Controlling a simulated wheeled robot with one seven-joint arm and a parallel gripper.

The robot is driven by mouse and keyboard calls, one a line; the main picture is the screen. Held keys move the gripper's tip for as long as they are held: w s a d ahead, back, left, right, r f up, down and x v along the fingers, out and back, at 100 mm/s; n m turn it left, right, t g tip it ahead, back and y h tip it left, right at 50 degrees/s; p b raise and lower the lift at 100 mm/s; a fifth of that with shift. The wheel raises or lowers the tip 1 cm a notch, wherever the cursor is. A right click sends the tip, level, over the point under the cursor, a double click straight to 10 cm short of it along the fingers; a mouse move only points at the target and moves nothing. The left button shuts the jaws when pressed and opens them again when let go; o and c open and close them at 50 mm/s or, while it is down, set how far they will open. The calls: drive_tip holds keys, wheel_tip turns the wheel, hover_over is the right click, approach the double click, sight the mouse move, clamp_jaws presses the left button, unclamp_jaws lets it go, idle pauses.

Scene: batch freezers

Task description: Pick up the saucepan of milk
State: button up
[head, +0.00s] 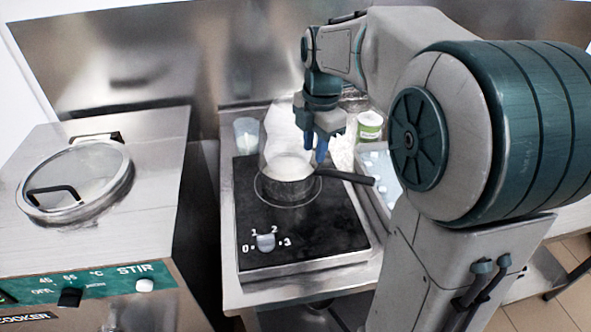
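The saucepan (288,190) is dark, with white milk (290,165) showing at its top. It stands upright on the round zone of the black hob (255,218). Its dark handle (348,178) points right. My gripper (315,163) points down from above, with its blue fingers apart and nothing visible between them. The fingertips are just above or beside the handle near the pan's rim; I cannot tell whether they touch it. The arm hides part of the area behind the pan.
A cooker (170,178) with a round lid stands left of the hob. Behind the hob are a clear jug (246,138) and a green-and-white tub (370,126). A metal tray (384,207) lies to the right. A steel wall closes the back.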

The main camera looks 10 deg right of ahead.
sight(308, 187)
drive_tip(key=f, duration=0.4)
drive_tip(key=w+f+n, duration=0.1)
drive_tip(key=f, duration=0.4)
drive_tip(key=w+f+n, duration=0.1)
drive_tip(key=f, duration=0.4)
drive_tip(key=shift+w+a+p, duration=0.15)
drive_tip(key=shift+a+p, duration=0.1)
drive_tip(key=shift+p, duration=0.05)
clamp_jaws()
drive_tip(key=shift+r, duration=0.15)
idle(0.8)
